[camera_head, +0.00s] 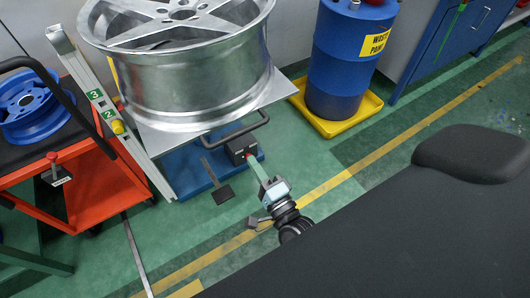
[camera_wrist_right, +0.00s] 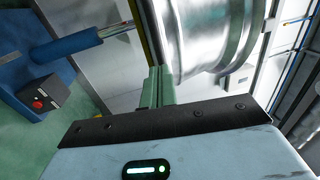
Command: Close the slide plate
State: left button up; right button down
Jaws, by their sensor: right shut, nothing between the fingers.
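The slide plate (camera_head: 284,92) is a flat grey metal plate under a large silver wheel (camera_head: 190,80). A black bar handle (camera_head: 238,132) sticks out at its near side. In the right wrist view the plate (camera_wrist_right: 110,65) and the wheel (camera_wrist_right: 205,35) fill the upper part. My right gripper (camera_head: 254,164) has green fingers, shut and empty, just below the handle and near a black control box (camera_head: 239,149). In the wrist view the shut fingers (camera_wrist_right: 158,86) point toward the plate and wheel; contact cannot be told. My left gripper is not in view.
A blue base (camera_head: 190,166) stands under the plate. The control box has a red button (camera_wrist_right: 38,103). An orange cart (camera_head: 105,185) with a blue wheel (camera_head: 30,105) is at left. A blue barrel (camera_head: 345,60) in a yellow tray (camera_head: 330,128) stands at right. Green floor is clear between.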

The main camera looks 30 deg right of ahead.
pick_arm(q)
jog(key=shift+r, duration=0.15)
pick_arm(e)
jog(key=w+r, duration=0.1)
jog(key=w, duration=0.5)
jog(key=shift+w+a, duration=0.15)
jog(key=shift+w+r, duration=0.1)
